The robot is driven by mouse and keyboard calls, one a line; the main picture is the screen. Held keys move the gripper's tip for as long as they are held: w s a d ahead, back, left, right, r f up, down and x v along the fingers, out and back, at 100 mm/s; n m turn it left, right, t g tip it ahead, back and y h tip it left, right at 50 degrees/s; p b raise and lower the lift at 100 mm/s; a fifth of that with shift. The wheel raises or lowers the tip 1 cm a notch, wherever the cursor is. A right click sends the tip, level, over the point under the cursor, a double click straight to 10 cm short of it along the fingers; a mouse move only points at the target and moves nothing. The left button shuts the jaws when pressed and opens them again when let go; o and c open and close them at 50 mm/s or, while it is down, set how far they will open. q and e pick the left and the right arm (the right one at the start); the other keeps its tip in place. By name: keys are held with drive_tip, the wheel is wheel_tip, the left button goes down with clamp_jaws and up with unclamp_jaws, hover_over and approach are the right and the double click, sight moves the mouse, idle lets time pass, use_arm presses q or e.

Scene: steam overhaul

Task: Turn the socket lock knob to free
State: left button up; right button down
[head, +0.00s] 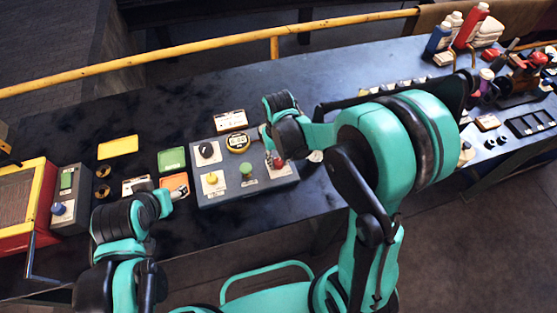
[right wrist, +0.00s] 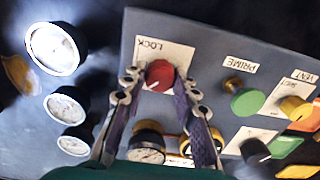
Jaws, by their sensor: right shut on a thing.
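The lock knob (right wrist: 160,74) is red and sits on a white plate marked LOCK, on the grey control box (right wrist: 215,60). In the right wrist view, my right gripper (right wrist: 158,86) has one finger on each side of the knob and is shut on it. The knob's pointer direction is hard to read. In the head view the grey box (head: 225,196) is at the middle of the bench, and the red knob (head: 278,162) shows partly below my right gripper. My left gripper (head: 178,193) is low at the left, near an orange-framed card; its fingers are too unclear to judge.
The box also bears a green PRIME knob (right wrist: 247,102), a yellow VENT knob (right wrist: 296,107) and a black knob (right wrist: 255,151). Round gauges (right wrist: 55,48) lie beside it. A yellow rail (head: 200,50) runs behind the bench. Bottles (head: 470,25) stand at the far right.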

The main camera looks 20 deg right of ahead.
sight(278, 161)
drive_tip(key=n, duration=0.4)
drive_tip(key=shift+n+b, duration=0.3)
drive_tip(key=n, duration=0.4)
drive_tip(key=shift+n, duration=0.3)
drive_tip(key=c, duration=1.2)
unclamp_jaws()
drive_tip(key=shift+o, duration=0.2)
wheel_tip(278, 161, up, 12)
